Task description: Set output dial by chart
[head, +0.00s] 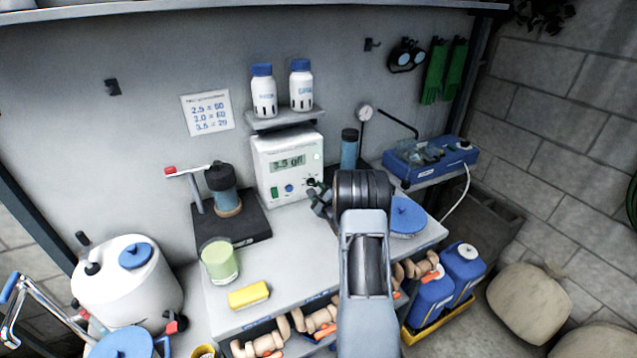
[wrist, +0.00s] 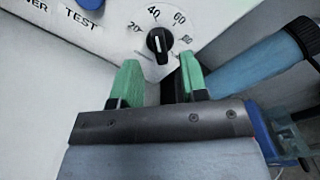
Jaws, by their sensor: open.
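The white control box (head: 290,165) stands on the bench against the back wall, its display (head: 288,163) reading about "3.5 g/l". The chart (head: 207,112) on the wall lists what looks like 2.5 = 50, 2.0 = 60, 3.5 = 20; the small digits are blurred. The black output dial (wrist: 158,41) has a scale of 20, 40, 60 and 80 around it. Its white mark looks near vertical, close to 40. My gripper (wrist: 160,72) is open, with its green fingertips just below the dial, one to each side. In the head view my gripper (head: 318,196) is at the box's lower right.
A green cup (head: 219,261) and yellow sponge (head: 248,295) stand at the bench's front left.

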